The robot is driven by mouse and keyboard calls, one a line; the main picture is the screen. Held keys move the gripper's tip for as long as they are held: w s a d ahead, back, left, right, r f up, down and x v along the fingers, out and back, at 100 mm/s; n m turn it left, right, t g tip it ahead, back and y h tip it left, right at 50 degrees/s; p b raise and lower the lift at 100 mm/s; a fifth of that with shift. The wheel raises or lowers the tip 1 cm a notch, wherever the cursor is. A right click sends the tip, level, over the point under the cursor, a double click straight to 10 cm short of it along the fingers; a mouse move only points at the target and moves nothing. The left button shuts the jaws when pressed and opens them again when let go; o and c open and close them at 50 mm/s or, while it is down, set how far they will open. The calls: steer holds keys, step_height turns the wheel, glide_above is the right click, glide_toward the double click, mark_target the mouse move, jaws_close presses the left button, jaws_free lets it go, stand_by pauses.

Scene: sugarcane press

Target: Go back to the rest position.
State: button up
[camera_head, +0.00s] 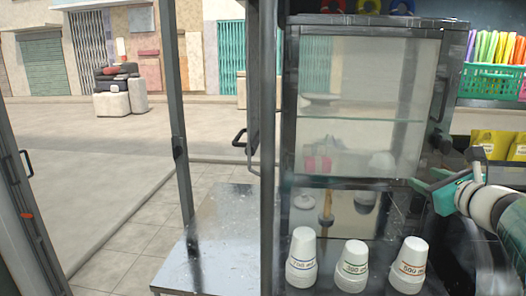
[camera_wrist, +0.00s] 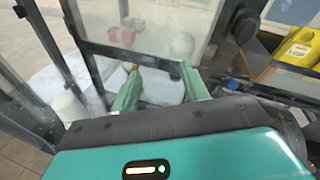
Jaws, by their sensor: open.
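My gripper (camera_head: 432,183) is at the right in the head view, in front of the lower right part of the glass-fronted cabinet (camera_head: 290,110). Its green fingers are apart and nothing is between them. In the wrist view my gripper (camera_wrist: 160,95) shows two green fingers spread apart, pointing toward the cabinet, with no object held. Whether a finger touches the cabinet frame cannot be told.
Three stacks of white cups stand below the cabinet: left (camera_head: 301,262), middle (camera_head: 351,268) and right (camera_head: 408,268). A metal counter (camera_head: 225,235) is to the left. Yellow packets (camera_head: 492,145) and a green basket (camera_head: 490,80) are at the right. Dark posts (camera_head: 172,110) stand left.

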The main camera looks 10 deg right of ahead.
steer(key=s+a+f+n+g+y, duration=0.1)
steer(key=a+f+n+g+y, duration=0.25)
steer(key=a+n, duration=0.6)
steer(key=s+a+f+n+g+y, duration=0.2)
steer(key=a+f+n, duration=0.35)
steer(key=a, duration=0.75)
steer(key=s+a+f+n+g+h, duration=0.2)
steer(key=s+a+f+n, duration=0.2)
steer(key=n, duration=0.5)
steer(key=s+a+f+n+g+h, duration=0.2)
steer(key=s+a+f+n+g, duration=0.1)
steer(key=s+n, duration=0.5)
step_height(320, 180, down, 2)
steer(key=shift+s+a+n, duration=0.4)
steer(key=shift+a+n, duration=0.1)
steer(key=shift+a, duration=0.3)
steer(key=shift+c, duration=0.3)
